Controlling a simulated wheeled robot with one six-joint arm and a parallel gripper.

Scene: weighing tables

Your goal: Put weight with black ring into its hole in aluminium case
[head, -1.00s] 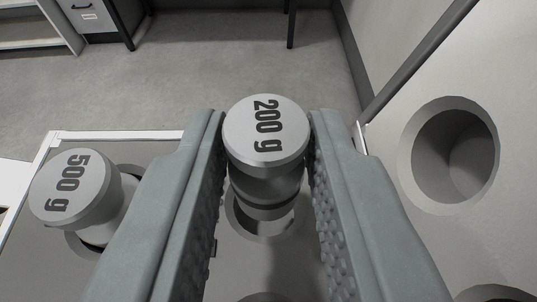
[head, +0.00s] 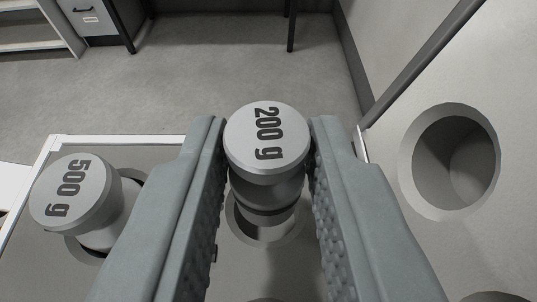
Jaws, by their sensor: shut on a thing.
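A grey metal weight (head: 267,138) marked "200 g" is between the two grey fingers of my gripper (head: 268,150), which is shut on it. A darker band shows round its lower part, and its foot is over or just in a round hole (head: 247,229) in the case (head: 151,152). I cannot tell how deep the foot sits. A second weight (head: 70,190) marked "500 g" stands tilted in the picture in its own hole at the left of the case.
The case's lid (head: 384,158) stands open at the right, with a large round recess (head: 455,160) and a dark edge. The case's white rim runs along the back left. Grey floor, a shelf and a cabinet (head: 92,20) lie beyond.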

